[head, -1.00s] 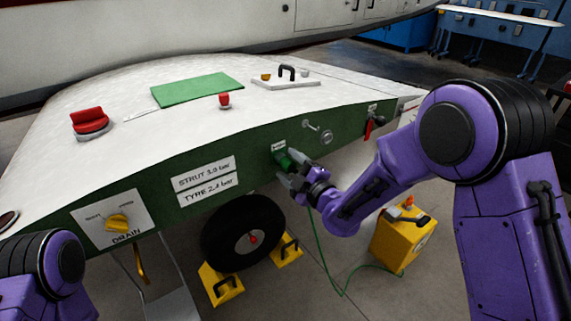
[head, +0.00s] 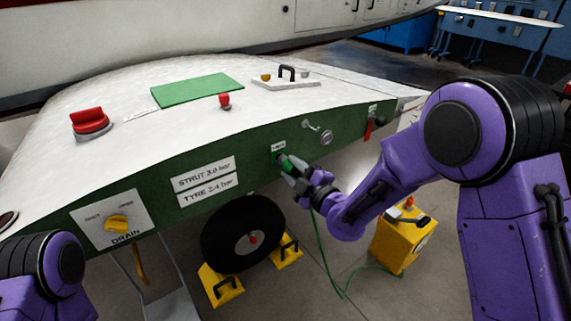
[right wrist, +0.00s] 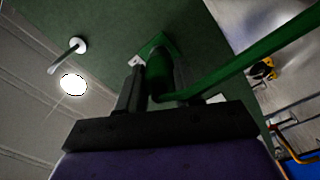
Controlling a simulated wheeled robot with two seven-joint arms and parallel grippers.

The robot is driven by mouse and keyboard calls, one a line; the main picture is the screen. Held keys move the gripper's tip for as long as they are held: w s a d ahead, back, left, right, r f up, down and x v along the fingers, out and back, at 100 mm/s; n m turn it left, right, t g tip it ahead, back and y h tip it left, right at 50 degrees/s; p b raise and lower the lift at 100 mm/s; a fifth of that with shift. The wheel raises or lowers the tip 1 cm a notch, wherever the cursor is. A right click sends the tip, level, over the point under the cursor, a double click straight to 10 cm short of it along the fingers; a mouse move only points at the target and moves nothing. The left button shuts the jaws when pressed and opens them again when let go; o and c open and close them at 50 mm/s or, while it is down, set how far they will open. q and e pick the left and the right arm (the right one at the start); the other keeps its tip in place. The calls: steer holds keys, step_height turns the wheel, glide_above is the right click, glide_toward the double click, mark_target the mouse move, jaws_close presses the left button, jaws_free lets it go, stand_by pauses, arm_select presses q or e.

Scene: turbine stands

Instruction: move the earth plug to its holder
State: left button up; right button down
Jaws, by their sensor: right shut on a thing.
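The green earth plug (head: 284,160) is at the green side panel (head: 255,150), under a small white label. My right gripper (head: 291,170) is shut on it. In the right wrist view the plug (right wrist: 160,75) lies between the two dark fingers of my gripper (right wrist: 158,82), in front of a square green plate (right wrist: 157,44) on the panel. I cannot tell whether it is seated there or just clear. Its green cable (head: 320,245) hangs down and runs along the floor to a yellow box (head: 402,243). My left gripper is out of view.
A metal hook-shaped fitting (head: 312,126) and a round disc (head: 326,138) sit right of the plug. A red handle (head: 369,128) is farther right. A wheel (head: 243,232) with yellow chocks (head: 220,285) stands below.

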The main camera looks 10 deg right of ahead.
mark_target(295, 171)
steer(key=shift+b+v, duration=0.35)
steer(key=shift+v, duration=1.2)
